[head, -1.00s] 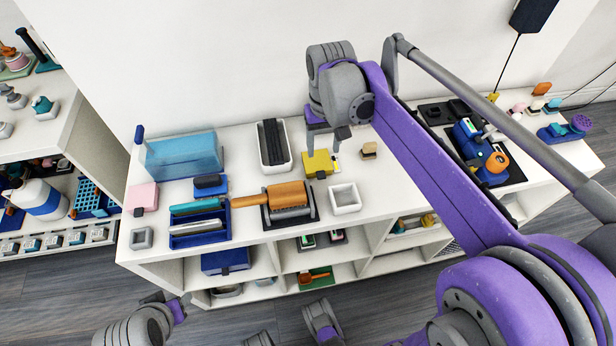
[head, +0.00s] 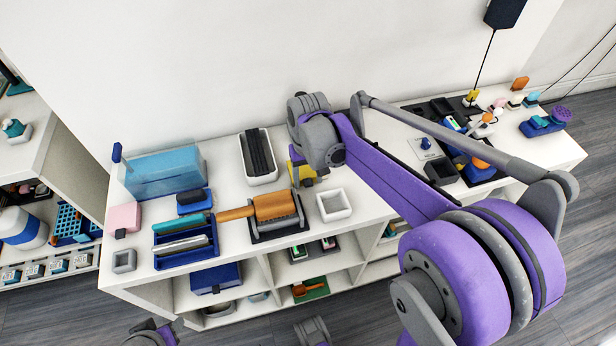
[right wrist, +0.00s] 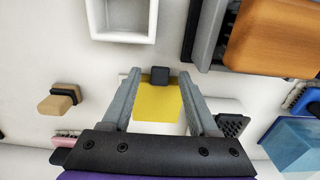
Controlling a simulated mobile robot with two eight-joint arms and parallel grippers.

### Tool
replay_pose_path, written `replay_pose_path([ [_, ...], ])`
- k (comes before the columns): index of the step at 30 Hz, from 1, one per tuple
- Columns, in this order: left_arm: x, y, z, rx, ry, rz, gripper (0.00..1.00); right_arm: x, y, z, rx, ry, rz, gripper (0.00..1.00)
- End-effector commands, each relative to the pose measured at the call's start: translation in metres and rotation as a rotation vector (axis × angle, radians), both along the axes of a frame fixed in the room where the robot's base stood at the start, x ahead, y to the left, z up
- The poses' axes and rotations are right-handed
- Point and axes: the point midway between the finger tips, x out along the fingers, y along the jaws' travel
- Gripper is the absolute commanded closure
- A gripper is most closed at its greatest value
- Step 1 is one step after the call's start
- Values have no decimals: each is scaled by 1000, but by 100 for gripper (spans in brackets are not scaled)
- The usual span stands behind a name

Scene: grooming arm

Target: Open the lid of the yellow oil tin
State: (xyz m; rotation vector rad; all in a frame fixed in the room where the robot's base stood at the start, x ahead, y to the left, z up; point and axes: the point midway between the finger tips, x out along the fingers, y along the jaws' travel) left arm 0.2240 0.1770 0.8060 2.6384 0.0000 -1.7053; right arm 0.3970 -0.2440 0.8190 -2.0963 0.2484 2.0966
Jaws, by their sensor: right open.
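The yellow oil tin (head: 293,165) stands on the white shelf top behind the white square tray, mostly hidden by my right wrist in the head view. In the right wrist view the tin (right wrist: 158,105) shows its yellow face, with a small dark tab (right wrist: 160,76) at its edge. My right gripper (right wrist: 164,78) is open, with one finger on each side of the tin. I cannot tell whether the fingers touch it. The lid looks closed, though much of it is hidden. My left gripper does not show clearly.
The white square tray (head: 334,204) and an orange-topped brush (head: 277,208) on a dark tray are close to the tin. A white tray with a black item (head: 258,155) stands behind. A small tan block (right wrist: 60,99) lies off to one side.

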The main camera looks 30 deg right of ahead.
Motion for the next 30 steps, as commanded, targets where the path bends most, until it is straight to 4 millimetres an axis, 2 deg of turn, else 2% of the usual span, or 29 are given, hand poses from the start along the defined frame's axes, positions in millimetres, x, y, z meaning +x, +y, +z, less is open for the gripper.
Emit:
replay_pose_path([
  [6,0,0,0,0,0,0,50,0,0,0,0,0,0,40],
  [16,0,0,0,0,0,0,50,0,0,0,0,0,0,99],
  [30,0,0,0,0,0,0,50,0,0,0,0,0,0,100],
])
